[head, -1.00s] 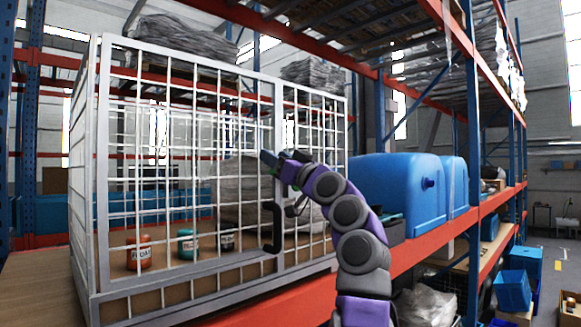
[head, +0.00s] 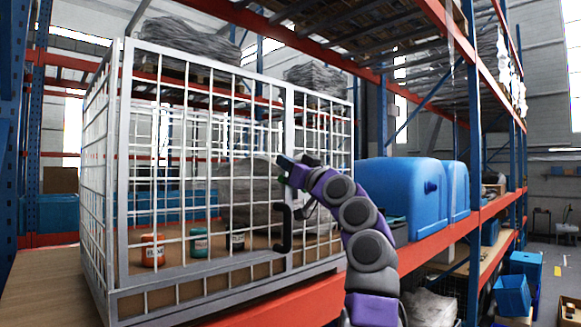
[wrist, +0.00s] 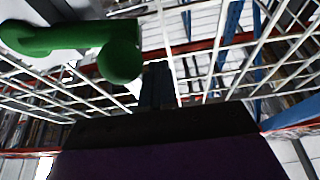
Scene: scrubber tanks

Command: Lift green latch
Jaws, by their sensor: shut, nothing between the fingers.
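A green latch (wrist: 75,40) shows large in the upper left of the wrist view, close to the camera. My gripper (wrist: 158,80) is shut and empty, just right of and below the latch's rounded end; I cannot tell whether they touch. In the head view my gripper (head: 283,164) is at the front of the white wire cage (head: 202,272), beside its middle upright. There the latch is mostly hidden behind my gripper, with only a small bit of green showing. A black handle (head: 286,229) hangs on the cage front below my gripper.
An orange can (head: 153,250), a teal can (head: 199,241) and a dark can (head: 236,239) stand inside the cage. A blue tank (head: 400,190) stands right of my arm on the orange-beamed shelf. Wire bars lie close around my gripper.

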